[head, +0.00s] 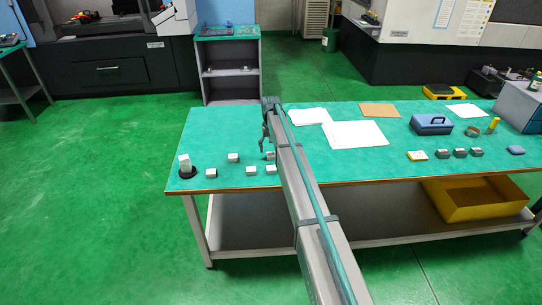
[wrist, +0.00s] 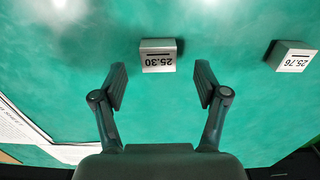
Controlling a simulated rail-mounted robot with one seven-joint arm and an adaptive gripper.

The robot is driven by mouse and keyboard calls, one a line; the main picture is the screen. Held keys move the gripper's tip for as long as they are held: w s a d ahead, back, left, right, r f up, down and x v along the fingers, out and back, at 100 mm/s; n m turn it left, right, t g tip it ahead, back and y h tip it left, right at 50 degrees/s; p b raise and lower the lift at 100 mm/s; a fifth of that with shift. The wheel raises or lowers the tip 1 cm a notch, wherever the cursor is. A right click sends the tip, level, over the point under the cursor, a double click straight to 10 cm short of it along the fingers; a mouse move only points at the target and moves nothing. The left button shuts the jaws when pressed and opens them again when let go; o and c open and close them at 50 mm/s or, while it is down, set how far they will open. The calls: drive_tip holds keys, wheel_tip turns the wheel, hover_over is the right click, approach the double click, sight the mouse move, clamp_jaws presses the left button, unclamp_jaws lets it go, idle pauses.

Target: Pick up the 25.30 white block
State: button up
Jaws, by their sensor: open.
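In the wrist view the white block labelled 25.30 (wrist: 157,57) stands on the green table top, its label upside down to the camera. It lies just beyond and between the two fingertips of my gripper (wrist: 161,80). The fingers are open, apart from the block, with nothing between them. In the head view my gripper (head: 266,140) hangs over the table at the end of my arm, partly hidden by it. A small pale block (head: 269,156) sits just below it, partly covered; its label cannot be read there.
A block labelled 25.76 (wrist: 290,57) stands to the right in the wrist view. White paper sheets (head: 355,134) lie right of my arm.

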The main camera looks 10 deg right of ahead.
sight(271, 154)
drive_tip(key=shift+d+f+p, duration=0.1)
drive_tip(key=shift+f+p, duration=0.5)
drive_tip(key=shift+f, duration=1.25)
drive_tip(key=shift+w, duration=0.1)
clamp_jaws()
drive_tip(key=shift+r, duration=0.15)
